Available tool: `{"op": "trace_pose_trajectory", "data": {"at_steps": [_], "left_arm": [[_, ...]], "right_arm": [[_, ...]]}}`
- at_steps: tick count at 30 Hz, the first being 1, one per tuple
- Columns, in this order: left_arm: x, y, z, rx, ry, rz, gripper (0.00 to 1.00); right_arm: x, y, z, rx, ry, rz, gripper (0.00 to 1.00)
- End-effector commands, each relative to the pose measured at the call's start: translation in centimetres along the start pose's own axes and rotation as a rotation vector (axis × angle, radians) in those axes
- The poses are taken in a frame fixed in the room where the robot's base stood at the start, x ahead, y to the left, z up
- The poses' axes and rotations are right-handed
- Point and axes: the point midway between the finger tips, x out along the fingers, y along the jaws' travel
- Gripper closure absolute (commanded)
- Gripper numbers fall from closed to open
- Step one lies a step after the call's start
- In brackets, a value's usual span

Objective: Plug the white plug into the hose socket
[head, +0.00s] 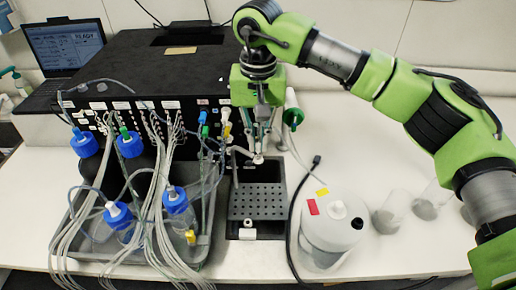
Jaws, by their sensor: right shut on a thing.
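My right gripper (258,150) reaches down in front of the black machine, its fingers pointing at the work surface. It is shut on a small white piece (258,159), which looks like the white plug and is partly hidden by the fingers. It is held above the back of the perforated dark tray. I cannot make out the hose socket for certain; several small fittings sit on the machine front beside the gripper, among them a white one (225,114). My left gripper is out of view.
The black machine (150,62) stands behind. Left is a grey tub (190,262) with blue-capped bottles and many thin tubes. The perforated tray (258,203) lies in the middle. A white canister (325,240) with a black cable beside it and clear beakers (391,215) stand right.

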Motion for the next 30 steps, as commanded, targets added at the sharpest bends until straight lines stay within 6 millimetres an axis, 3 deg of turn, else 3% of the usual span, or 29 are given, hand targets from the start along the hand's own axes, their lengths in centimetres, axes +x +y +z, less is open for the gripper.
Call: {"op": "trace_pose_trajectory", "data": {"at_steps": [30], "left_arm": [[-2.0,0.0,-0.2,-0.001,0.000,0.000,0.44]], "right_arm": [[-3.7,0.0,0.0,0.000,0.000,0.000,1.00]]}}
